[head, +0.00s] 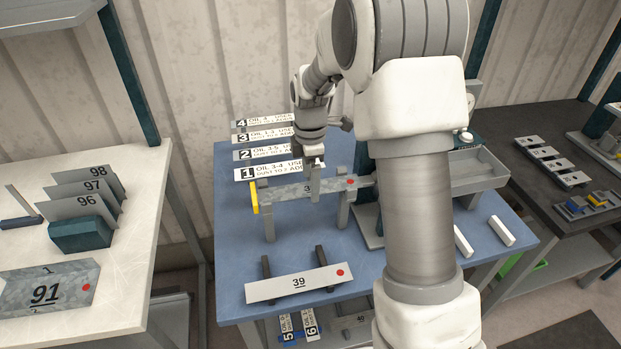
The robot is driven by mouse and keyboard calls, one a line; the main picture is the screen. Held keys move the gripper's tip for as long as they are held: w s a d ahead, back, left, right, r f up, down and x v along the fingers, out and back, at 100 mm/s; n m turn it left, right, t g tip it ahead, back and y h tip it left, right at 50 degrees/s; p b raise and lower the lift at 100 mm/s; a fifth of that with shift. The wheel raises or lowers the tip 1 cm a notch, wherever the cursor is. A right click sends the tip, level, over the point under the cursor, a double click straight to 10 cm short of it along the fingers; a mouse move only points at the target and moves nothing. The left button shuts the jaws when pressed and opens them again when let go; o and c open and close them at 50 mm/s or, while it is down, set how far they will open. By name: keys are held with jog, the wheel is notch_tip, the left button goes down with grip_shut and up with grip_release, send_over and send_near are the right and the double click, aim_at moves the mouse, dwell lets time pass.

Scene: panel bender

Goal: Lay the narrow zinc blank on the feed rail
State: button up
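The narrow zinc blank (287,191) is a mottled grey strip with a partly covered number and a red dot at its right end. My gripper (315,180) reaches down over the middle of the blank. One finger lies against its front face and the other is hidden; it looks shut on the blank.
A pale blank marked 39 (270,289) lies on two dark bars in front. Numbered label strips (265,172) stand behind. A grey tray (478,170) is at right, partly behind my arm. The left table holds blank 91 (70,287) and a rack of plates (83,208).

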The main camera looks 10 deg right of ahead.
notch_tip(320, 180, up, 18)
jog(key=shift+f, duration=0.25)
dwell(0.3)
